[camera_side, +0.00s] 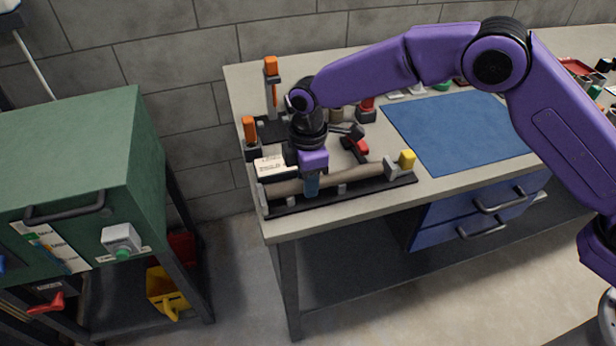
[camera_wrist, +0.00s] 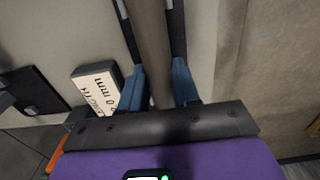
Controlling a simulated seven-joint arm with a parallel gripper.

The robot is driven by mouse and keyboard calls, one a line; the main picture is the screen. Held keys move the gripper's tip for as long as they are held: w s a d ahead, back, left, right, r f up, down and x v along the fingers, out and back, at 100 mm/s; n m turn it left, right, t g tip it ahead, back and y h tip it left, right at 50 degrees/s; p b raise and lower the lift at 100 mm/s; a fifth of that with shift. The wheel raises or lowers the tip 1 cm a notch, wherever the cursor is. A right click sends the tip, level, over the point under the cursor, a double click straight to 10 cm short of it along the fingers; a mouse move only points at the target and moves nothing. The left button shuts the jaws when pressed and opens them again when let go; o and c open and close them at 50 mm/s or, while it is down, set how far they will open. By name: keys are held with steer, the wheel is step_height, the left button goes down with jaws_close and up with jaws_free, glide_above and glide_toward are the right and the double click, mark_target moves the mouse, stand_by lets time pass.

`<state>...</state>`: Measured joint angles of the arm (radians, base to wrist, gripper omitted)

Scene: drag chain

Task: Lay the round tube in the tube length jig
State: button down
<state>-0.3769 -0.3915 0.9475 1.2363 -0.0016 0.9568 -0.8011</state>
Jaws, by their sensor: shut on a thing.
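The round tube (camera_side: 345,174) is a long grey-brown bar, lying lengthwise over the tube length jig (camera_side: 345,198). The jig is a dark base with grey supports and a yellow-topped block (camera_side: 407,159) at its right end. The tube is lined up with the jig; I cannot tell whether it rests fully on the supports. My gripper (camera_side: 312,185) points down and is shut on the tube left of its middle. In the wrist view the blue fingers (camera_wrist: 158,88) stand on both sides of the tube (camera_wrist: 150,40), with dark jig edges beyond. My fingers hide part of the tube.
A white-labelled block (camera_side: 270,166) sits just behind the jig's left end. Orange-handled tools (camera_side: 271,68) and a red-and-black tool (camera_side: 356,146) stand or lie behind. A blue mat (camera_side: 455,130) lies clear to the right. The bench's front edge is close to the jig.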

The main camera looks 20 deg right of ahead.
steer(key=c, duration=0.7)
jaws_free()
steer(key=shift+c, duration=0.2)
step_height(320, 180, up, 17)
steer(key=shift+r, duration=0.2)
steer(key=s+d+f+m, duration=0.2)
steer(key=s+d, duration=1.3)
steer(key=d, duration=0.1)
steer(key=s+d+f+m, duration=0.2)
steer(key=s+d+m, duration=0.1)
steer(key=s+d, duration=1.3)
steer(key=shift+d, duration=0.75)
